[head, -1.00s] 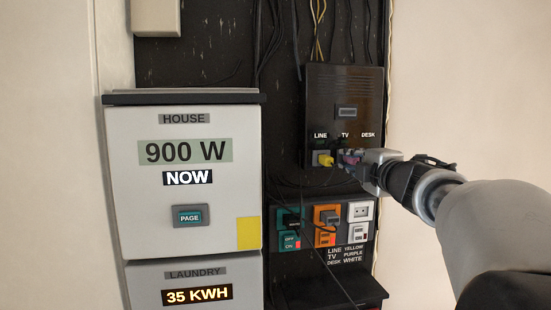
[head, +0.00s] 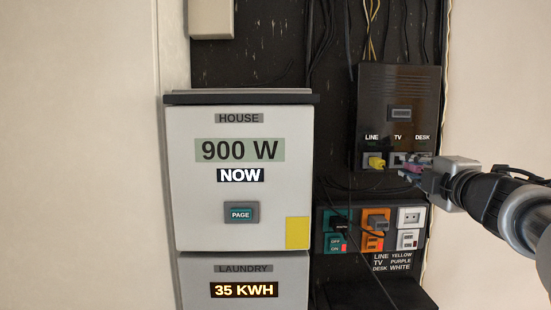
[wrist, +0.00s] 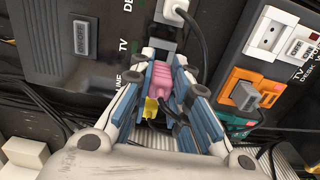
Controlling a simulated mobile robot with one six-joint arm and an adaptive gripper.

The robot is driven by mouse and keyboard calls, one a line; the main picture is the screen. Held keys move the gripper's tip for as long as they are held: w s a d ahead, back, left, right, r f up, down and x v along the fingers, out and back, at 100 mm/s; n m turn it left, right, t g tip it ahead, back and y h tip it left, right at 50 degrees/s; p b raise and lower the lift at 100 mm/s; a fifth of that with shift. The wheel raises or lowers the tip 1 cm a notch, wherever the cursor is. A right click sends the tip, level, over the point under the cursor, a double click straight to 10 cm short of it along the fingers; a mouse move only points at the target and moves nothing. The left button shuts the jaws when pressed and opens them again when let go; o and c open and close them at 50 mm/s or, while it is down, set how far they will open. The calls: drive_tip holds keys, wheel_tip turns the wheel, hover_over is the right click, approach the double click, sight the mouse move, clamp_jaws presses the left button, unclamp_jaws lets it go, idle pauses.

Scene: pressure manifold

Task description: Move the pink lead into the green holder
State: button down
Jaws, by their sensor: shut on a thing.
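My gripper (head: 418,170) is shut on the pink lead's plug (wrist: 163,80). In the wrist view the plug sits between the blue finger pads (wrist: 203,112), its dark cable trailing back between them. In the head view the pink plug (head: 411,168) shows just in front of the black box (head: 399,90), right of and below the TV socket (head: 396,159). It looks apart from that socket, but the fingers partly hide the gap. No separate green holder is clear; a teal-green socket (head: 338,219) with a black plug is on the lower panel.
A yellow plug (head: 376,162) sits in the LINE socket, close left of my gripper. A white plug (wrist: 174,10) is near the DESK label. An orange socket (head: 376,216) holds a grey plug; the white socket (head: 411,216) is empty. Loose black cables hang around the panel.

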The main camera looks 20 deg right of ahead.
drive_tip(key=shift+v, duration=1)
